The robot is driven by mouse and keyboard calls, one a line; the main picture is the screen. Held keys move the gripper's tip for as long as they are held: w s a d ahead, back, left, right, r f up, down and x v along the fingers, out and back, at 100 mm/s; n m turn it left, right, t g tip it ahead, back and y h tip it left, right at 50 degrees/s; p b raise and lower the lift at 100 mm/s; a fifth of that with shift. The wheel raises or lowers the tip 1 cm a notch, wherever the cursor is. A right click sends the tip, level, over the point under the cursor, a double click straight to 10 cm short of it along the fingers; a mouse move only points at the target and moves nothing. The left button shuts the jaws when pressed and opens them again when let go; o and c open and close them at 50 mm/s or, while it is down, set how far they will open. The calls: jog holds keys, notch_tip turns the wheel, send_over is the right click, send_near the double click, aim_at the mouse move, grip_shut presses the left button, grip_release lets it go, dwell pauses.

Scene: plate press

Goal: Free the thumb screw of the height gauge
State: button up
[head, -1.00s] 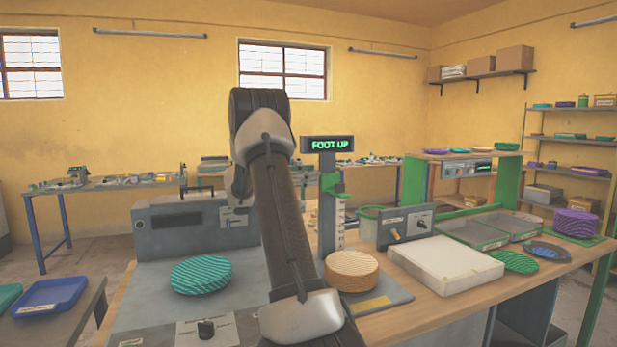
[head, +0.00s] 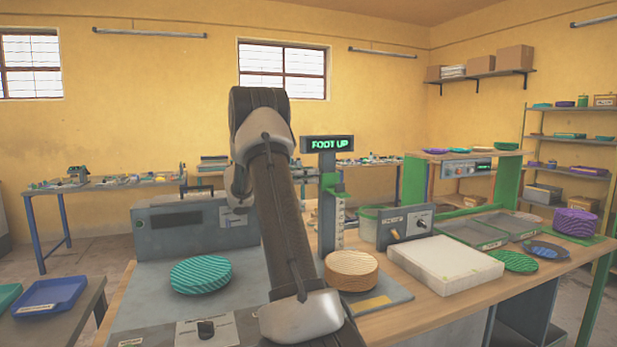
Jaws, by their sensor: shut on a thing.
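A green carriage (head: 333,184) sits on the post above a pale scale. I cannot make out the thumb screw; it is too small or hidden. A round ribbed tan stack (head: 352,268) lies on the grey base plate (head: 393,297) at the post's foot. My arm rises just left of the gauge and bends over at the top. My gripper is hidden behind the arm, so its fingers do not show.
A teal ribbed disc (head: 200,274) lies on the grey bench surface at left, before a grey machine (head: 190,226). A control box (head: 405,226) and a thick white slab (head: 444,265) stand right of the gauge. Grey trays (head: 472,234) and a purple stack (head: 575,222) lie farther right.

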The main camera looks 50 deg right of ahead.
jog(key=shift+f, duration=0.1)
jog(key=o, duration=1)
jog(key=v, duration=1.2)
